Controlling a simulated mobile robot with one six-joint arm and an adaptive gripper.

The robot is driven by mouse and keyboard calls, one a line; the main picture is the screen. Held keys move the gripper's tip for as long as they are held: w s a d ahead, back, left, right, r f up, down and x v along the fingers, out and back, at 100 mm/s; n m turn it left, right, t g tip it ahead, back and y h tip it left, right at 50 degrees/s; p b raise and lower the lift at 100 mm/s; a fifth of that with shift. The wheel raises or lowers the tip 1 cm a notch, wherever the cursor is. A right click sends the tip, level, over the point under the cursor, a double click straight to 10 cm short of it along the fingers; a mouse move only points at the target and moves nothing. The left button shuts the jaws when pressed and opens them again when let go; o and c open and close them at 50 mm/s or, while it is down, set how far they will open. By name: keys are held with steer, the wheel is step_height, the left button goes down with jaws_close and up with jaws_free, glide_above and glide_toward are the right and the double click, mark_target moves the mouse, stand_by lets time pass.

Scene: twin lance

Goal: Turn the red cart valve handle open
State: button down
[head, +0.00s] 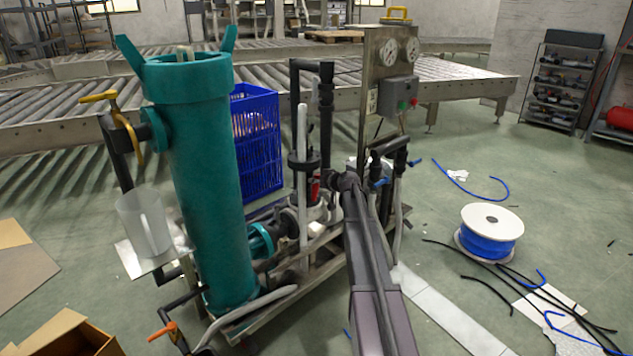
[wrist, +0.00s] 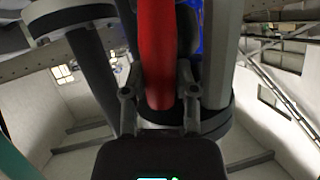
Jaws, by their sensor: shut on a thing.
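The red valve handle (wrist: 157,50) stands upright in the middle of the wrist view. My gripper (wrist: 158,98) has one finger on each side of it and is shut on it. In the head view a small part of the red handle (head: 315,188) shows beside a dark vertical pipe on the cart. My gripper (head: 342,181) is at the end of my arm there, just right of the handle. The valve body behind the handle is mostly hidden.
The cart carries a tall teal filter housing (head: 195,180) on the left and a steel control panel (head: 392,75) at the back right. Grey and black pipes crowd the handle. A blue crate (head: 258,140) stands behind. A cable spool (head: 490,235) and loose cables lie right.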

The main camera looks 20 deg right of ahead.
steer(key=shift+s+a+n+t+h+b, duration=0.1)
steer(key=shift+a+n+t+h+b, duration=0.2)
steer(key=shift+n+h, duration=0.35)
steer(key=shift+c, duration=2)
jaws_free()
steer(key=shift+y, duration=0.25)
